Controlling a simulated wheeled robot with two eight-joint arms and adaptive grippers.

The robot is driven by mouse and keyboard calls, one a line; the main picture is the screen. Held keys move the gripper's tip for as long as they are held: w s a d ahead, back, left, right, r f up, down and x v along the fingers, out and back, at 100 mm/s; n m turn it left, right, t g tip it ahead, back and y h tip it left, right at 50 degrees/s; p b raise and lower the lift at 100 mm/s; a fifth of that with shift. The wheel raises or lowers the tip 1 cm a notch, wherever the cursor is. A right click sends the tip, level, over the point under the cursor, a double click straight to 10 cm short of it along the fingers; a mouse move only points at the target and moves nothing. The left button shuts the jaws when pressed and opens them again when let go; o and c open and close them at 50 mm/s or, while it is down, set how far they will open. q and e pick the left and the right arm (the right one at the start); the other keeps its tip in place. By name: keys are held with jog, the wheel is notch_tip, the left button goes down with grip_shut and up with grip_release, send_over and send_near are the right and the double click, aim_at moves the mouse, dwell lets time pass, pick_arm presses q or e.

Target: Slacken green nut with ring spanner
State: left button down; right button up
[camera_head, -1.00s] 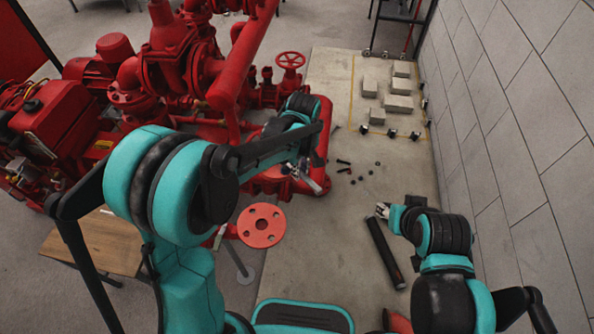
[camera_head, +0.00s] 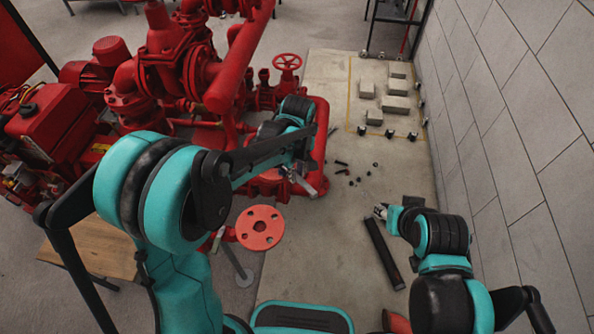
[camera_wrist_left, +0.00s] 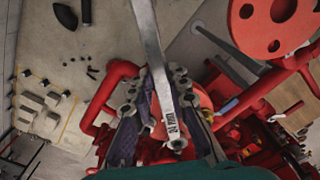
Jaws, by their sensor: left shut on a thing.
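My left gripper (camera_head: 298,172) is over the red pipework at the right end of the pumpset. It is shut on a silver ring spanner (camera_wrist_left: 152,45). In the left wrist view the spanner runs from the top edge down between the two fingers (camera_wrist_left: 158,108), with lettering on its shank and a ring end near the red pipework. In the head view only a short part of the spanner shows. I cannot make out a green nut in either view. My right gripper (camera_head: 381,212) is low over the floor at the right, its jaw state unclear.
A red pumpset (camera_head: 190,65) fills the upper left. A red flange with holes (camera_head: 260,228) is below my left gripper. Several dark bolts and nuts lie on the concrete. A black bar (camera_head: 383,252) lies beside my right gripper. Grey blocks (camera_head: 395,104) and a wall (camera_head: 520,120) bound the right.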

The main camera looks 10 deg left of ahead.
pick_arm(q)
jog(key=shift+a+r, duration=0.1)
jog(key=shift+r+p, duration=1.9)
jog(key=shift+r, duration=0.6)
jog(key=shift+f, duration=0.2)
jog(key=shift+f+b, duration=1)
jog(key=shift+f, duration=0.1)
jog(key=shift+f+b, duration=1.15)
jog(key=shift+f, duration=0.3)
jog(key=shift+d+r, duration=0.1)
jog(key=shift+d, duration=0.1)
